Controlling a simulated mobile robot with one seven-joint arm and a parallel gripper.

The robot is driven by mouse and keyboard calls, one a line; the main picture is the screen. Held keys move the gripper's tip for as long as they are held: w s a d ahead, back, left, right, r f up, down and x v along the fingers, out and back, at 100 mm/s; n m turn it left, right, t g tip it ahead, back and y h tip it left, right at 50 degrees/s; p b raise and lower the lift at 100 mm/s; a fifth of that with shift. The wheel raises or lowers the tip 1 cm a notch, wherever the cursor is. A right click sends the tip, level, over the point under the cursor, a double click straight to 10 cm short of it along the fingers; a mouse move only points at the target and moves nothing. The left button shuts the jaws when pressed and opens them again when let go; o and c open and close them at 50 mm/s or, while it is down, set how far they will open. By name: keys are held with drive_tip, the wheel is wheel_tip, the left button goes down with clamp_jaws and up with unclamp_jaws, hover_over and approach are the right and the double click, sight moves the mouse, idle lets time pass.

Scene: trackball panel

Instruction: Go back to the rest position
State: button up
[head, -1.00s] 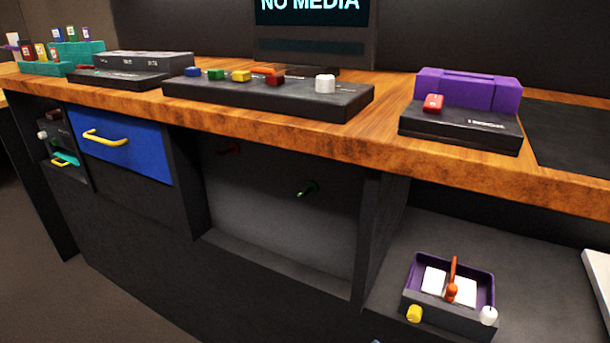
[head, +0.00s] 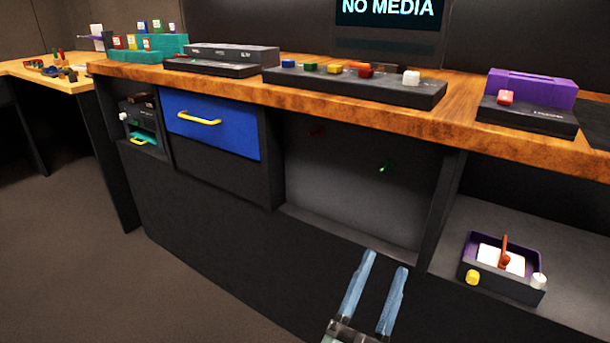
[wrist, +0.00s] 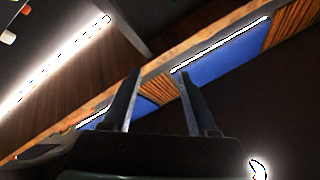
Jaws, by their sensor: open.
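My gripper (head: 383,262) shows at the bottom of the head view, in front of the dark cabinet front. Its two blue-grey fingers stand apart with nothing between them. In the wrist view the two fingers (wrist: 157,72) are also apart and empty. They touch nothing that I can make out. The trackball panel is not clearly identifiable.
A wooden counter (head: 330,97) runs across the back with control boxes on it. Below are a blue drawer (head: 213,130) with a yellow handle, an open recess (head: 345,205) and a purple tray unit (head: 525,262) on the right. Open floor (head: 80,260) lies left.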

drive_tip(key=s+a+r+n+t+y+p, duration=0.15)
drive_tip(key=a+r+n+y, duration=0.3)
drive_tip(key=r, duration=0.55)
drive_tip(key=a+r+n+t+y+p, duration=0.1)
drive_tip(key=a+r+n+t+y, duration=0.3)
drive_tip(key=r, duration=0.6)
drive_tip(key=a+r+n+t+y+p, duration=0.15)
drive_tip(key=r+n+y, duration=0.3)
drive_tip(key=r, duration=0.55)
drive_tip(key=s+r+h+p, duration=0.1)
drive_tip(key=s+r+p, duration=0.1)
drive_tip(key=s+r, duration=1.1)
wheel_tip(320, 180, up, 39)
drive_tip(key=w+a+p, duration=0.1)
drive_tip(key=w+p, duration=0.2)
drive_tip(key=p, duration=3.4)
drive_tip(key=shift+g, duration=0.3)
drive_tip(key=shift+f, duration=0.1)
drive_tip(key=shift+c, duration=0.5)
drive_tip(key=shift+s+f, duration=0.1)
drive_tip(key=shift+c, duration=0.2)
